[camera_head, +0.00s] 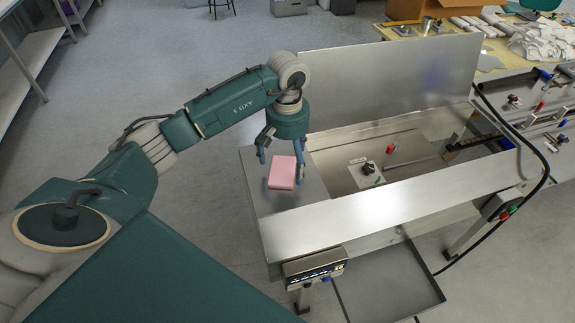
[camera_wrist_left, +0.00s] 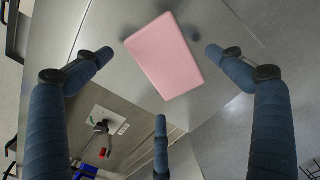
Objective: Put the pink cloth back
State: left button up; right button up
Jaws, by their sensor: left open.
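The pink cloth (camera_head: 282,173) is a flat folded rectangle over the steel end surface (camera_head: 270,198) of the machine. In the left wrist view the cloth (camera_wrist_left: 163,56) lies slightly tilted between the fingertips, with grey metal around it. My left gripper (camera_head: 281,166) is above the cloth, pointing down, with its blue fingers spread. In the left wrist view the fingers of the left gripper (camera_wrist_left: 159,62) stand apart from the cloth's edges. Whether the cloth lies fully flat on the metal is hard to tell. My right gripper is not in view.
A control display (camera_head: 315,266) and a grey tray (camera_head: 390,287) are at the front. White cloths (camera_head: 545,40) lie on the back-right table.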

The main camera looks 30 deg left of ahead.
aim_at(287, 169)
pick_arm(q)
notch_tip(287, 169, up, 10)
jog(key=b, duration=0.2)
jog(key=shift+r+b, duration=0.15)
jog(key=shift+b, duration=0.15)
